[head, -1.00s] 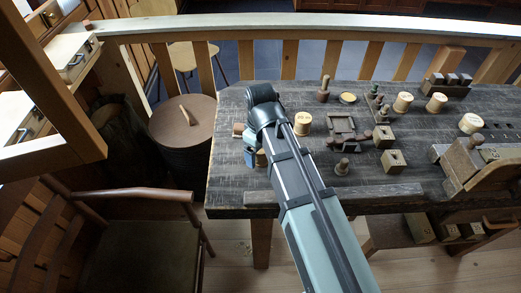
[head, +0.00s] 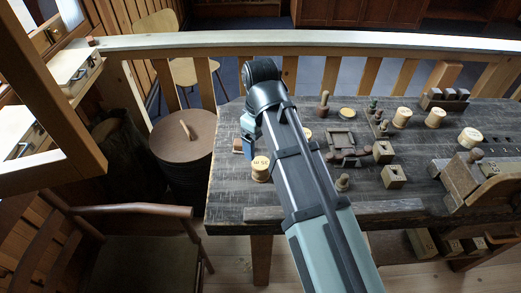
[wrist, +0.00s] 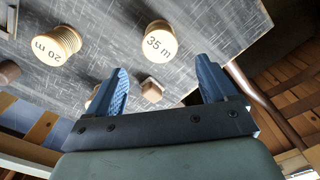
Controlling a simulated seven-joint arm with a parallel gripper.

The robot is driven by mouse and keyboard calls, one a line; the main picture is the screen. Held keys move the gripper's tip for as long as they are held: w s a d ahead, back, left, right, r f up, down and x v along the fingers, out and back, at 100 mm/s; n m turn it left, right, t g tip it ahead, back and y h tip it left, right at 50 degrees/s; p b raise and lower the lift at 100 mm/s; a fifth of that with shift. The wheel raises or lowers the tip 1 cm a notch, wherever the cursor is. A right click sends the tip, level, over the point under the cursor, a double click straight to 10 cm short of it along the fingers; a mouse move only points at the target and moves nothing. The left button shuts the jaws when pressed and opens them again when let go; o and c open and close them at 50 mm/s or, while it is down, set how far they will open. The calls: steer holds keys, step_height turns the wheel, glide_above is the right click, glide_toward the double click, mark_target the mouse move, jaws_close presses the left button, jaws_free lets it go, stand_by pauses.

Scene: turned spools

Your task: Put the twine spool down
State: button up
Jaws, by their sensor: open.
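The likely twine spool, a pale turned spool marked 35 m (wrist: 160,42), stands upright on the dark table top. In the head view this spool (head: 261,169) is near the table's front left edge, just left of my forearm. My gripper (wrist: 161,68) is open, its two blue fingers apart with nothing between them. The spool lies beyond the fingertips in the wrist view, apart from them. In the head view my gripper (head: 249,136) is behind the spool and mostly hidden by my own arm.
A 20 m spool (wrist: 56,46) stands apart from the 35 m one. A small wooden block (wrist: 152,91) shows between the fingers. More spools (head: 402,117), a dark tray (head: 341,139) and holed blocks (head: 394,176) occupy the table (head: 226,190) to the right.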

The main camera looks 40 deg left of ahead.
steer(key=shift+r, duration=0.75)
steer(key=shift+o, duration=0.4)
steer(key=m, duration=0.6)
glide_toward(402, 118)
step_height(402, 118, up, 2)
steer(key=w, duration=0.3)
steer(key=shift+s+a+f, duration=0.2)
steer(key=shift+s+f, duration=0.05)
steer(key=shift+f, duration=0.1)
step_height(402, 118, down, 13)
steer(key=shift+w+d+f, duration=0.1)
steer(key=shift+c, duration=0.4)
